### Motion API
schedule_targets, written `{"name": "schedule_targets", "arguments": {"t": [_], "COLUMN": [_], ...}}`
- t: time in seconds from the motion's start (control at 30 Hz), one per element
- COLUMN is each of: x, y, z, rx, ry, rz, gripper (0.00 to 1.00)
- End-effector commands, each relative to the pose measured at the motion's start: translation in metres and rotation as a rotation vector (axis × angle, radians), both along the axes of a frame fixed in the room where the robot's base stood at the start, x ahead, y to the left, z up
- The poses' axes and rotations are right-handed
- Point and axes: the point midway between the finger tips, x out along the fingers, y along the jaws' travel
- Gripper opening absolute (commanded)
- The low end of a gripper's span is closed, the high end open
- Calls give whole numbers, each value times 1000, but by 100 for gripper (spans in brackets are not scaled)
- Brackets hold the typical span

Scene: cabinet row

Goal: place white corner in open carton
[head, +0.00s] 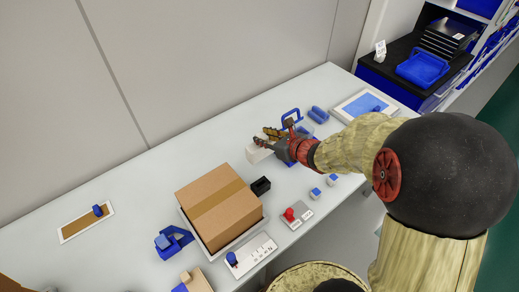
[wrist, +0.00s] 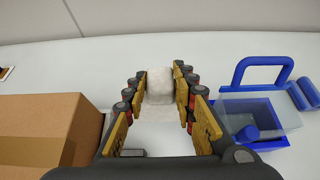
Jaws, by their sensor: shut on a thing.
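The white corner (head: 257,154) is a pale block-like piece. It also shows between the fingers in the wrist view (wrist: 160,86). My gripper (head: 264,141) is shut on it, with a finger on each side. I cannot tell whether the piece touches the table. A brown carton (head: 210,191) stands left of my gripper, on a white tray-like base.
A small black holder (head: 260,186) stands beside the carton. A blue-handled bin (wrist: 250,118) is close right of my gripper. A red-button box (head: 293,215), a switch panel (head: 252,254) and a blue stand (head: 174,242) lie nearer. The wall is behind; the table's left-back area is mostly clear.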

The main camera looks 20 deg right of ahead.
Motion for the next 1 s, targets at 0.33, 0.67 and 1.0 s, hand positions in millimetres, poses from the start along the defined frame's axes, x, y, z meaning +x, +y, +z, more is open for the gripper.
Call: {"name": "schedule_targets", "arguments": {"t": [0.33, 0.67, 1.0], "x": [29, 37, 37], "y": [0, -1, -1], "z": [-37, -76, -77], "rx": [0, 0, 0], "ry": [0, 2, 0], "rz": [0, 0, 0], "gripper": [9, 9, 9]}}
